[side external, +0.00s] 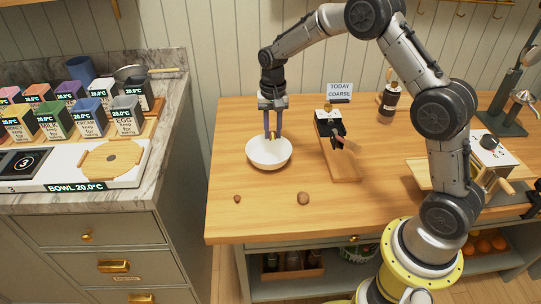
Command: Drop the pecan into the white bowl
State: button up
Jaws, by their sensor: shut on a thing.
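The white bowl (269,158) stands upright on the wooden counter, left of the middle. My gripper (272,136) points straight down, with its fingertips over the bowl's opening. It is shut on a small brown thing, which appears to be the pecan (272,137), though the fingers hide most of it and it is very small here. The inside of the bowl that shows looks empty and white.
A small reddish-brown nut (237,199) and a larger tan nut (303,198) lie on the counter (265,222) in front of the bowl. A wooden board (346,171) with a black-and-white device (329,124) is to the right. The counter's left edge is near the bowl.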

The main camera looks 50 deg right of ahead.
jog(key=shift+f, duration=1.3)
jog(key=o, duration=1)
jog(key=shift+r, duration=0.15)
notch_tip(320, 180, up, 14)
jog(key=shift+f, duration=0.2)
